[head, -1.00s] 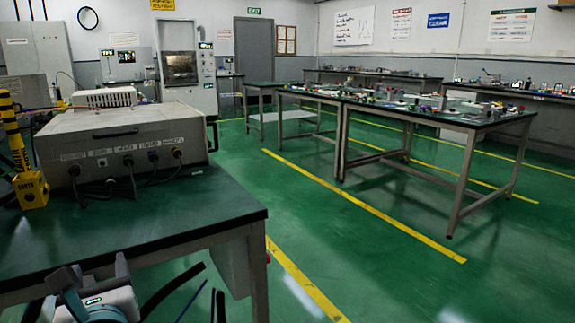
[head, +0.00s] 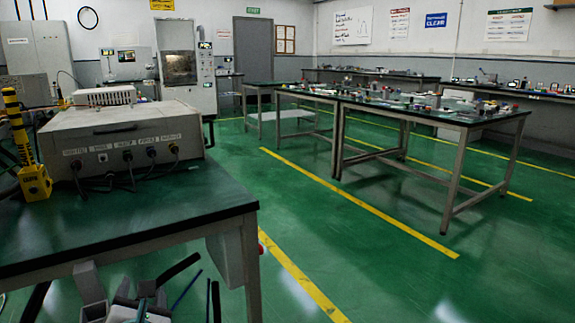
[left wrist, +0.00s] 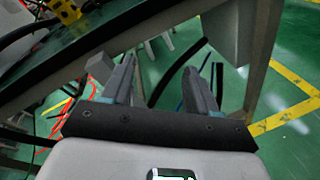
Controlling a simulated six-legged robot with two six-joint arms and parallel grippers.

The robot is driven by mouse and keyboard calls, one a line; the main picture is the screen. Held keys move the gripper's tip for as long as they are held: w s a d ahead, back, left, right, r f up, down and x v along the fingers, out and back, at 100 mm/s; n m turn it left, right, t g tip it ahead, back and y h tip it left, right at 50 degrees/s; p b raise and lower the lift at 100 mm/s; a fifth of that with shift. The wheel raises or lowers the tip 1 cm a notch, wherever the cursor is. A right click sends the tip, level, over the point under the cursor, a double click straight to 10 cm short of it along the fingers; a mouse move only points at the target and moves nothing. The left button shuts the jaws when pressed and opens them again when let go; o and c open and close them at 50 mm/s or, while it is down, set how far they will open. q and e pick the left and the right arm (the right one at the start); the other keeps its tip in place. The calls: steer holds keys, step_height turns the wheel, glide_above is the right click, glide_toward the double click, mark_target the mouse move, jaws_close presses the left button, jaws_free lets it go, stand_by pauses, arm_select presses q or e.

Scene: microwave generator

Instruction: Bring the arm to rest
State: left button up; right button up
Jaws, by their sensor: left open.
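My left gripper (head: 116,284) shows at the bottom left of the head view, low in front of the near green-topped bench (head: 190,208). In the left wrist view my left gripper (left wrist: 162,72) has its two grey fingers spread apart with nothing between them. The bench edge and a leg show close beyond the fingers there. My right gripper is in neither view.
On the near bench stand a grey generator box (head: 122,135) with cables in its front and a yellow-black post (head: 28,160). Red cables (left wrist: 70,125) lie on the floor at left. Open green floor (head: 340,255) lies right of the bench.

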arm_select(q)
steer(key=s+d+f+m+g+h, duration=0.1)
steer(key=d+f+m+g+h, duration=0.2)
steer(key=f+m, duration=0.7)
steer(key=s+d+f+m+g+h, duration=0.1)
steer(key=d+f+m+g+h, duration=0.15)
steer(key=f+m, duration=0.75)
steer(key=s+d+f+m+g+h, duration=0.1)
steer(key=s+d+f+m+g, duration=0.25)
steer(key=s+f, duration=0.35)
steer(key=s+d+f+m+g+h, duration=0.2)
steer(key=s+f+m, duration=0.2)
steer(key=s+f, duration=0.3)
steer(key=s+d+f+m+g+h, duration=0.1)
steer(key=s+d+f+m+g, duration=0.2)
steer(key=s+f, duration=0.4)
step_height(320, 180, up, 32)
steer(key=m+p, duration=0.1)
steer(key=p, duration=3.3)
steer(key=shift+d+r+g, duration=0.2)
steer(key=shift+r+g, duration=0.05)
steer(key=shift+g, duration=0.05)
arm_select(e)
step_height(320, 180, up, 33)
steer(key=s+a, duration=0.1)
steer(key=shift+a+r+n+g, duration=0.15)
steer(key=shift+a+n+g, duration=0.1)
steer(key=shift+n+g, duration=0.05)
